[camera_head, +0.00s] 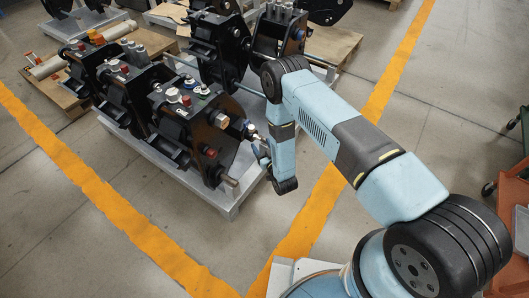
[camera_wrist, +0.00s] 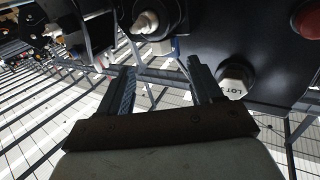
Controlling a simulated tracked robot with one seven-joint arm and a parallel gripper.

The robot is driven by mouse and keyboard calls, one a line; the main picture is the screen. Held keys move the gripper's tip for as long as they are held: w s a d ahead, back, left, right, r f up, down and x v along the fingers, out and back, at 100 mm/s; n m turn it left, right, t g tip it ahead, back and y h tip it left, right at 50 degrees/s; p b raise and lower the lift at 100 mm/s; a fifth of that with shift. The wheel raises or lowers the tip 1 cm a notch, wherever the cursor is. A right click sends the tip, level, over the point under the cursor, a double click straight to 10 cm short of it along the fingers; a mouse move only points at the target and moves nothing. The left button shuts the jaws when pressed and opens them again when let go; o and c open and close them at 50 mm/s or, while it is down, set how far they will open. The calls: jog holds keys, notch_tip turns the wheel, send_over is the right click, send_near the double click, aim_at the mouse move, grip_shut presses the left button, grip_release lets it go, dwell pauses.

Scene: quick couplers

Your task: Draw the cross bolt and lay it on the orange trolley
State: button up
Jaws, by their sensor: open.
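My gripper (camera_head: 262,150) is at the right side of the nearest black coupler (camera_head: 205,130). In the wrist view my gripper (camera_wrist: 160,72) has two dark fingers spread apart with nothing between them. A pale, round-ended fitting (camera_wrist: 146,23) sticks out of the coupler ahead of the fingers, apart from them. A pale metal end marked "LOT" (camera_wrist: 236,80) sits in the black side plate just right of the right finger. A metal pin end (camera_head: 230,182) shows low on the coupler in the head view. I cannot tell which of these is the cross bolt.
Several black couplers stand on a grey pallet frame (camera_head: 232,212), with more behind. A red knob (camera_wrist: 307,20) is at the wrist view's upper right. The floor between yellow-orange lines is clear.

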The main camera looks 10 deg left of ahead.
aim_at(253, 132)
jog(key=x, duration=0.8)
jog(key=shift+w+a, duration=0.2)
jog(key=shift+w, duration=0.05)
jog(key=c, duration=1.1)
jog(key=shift+s, duration=0.1)
jog(key=shift+c, duration=0.3)
jog(key=o, duration=0.5)
jog(key=shift+f, duration=0.1)
grip_shut()
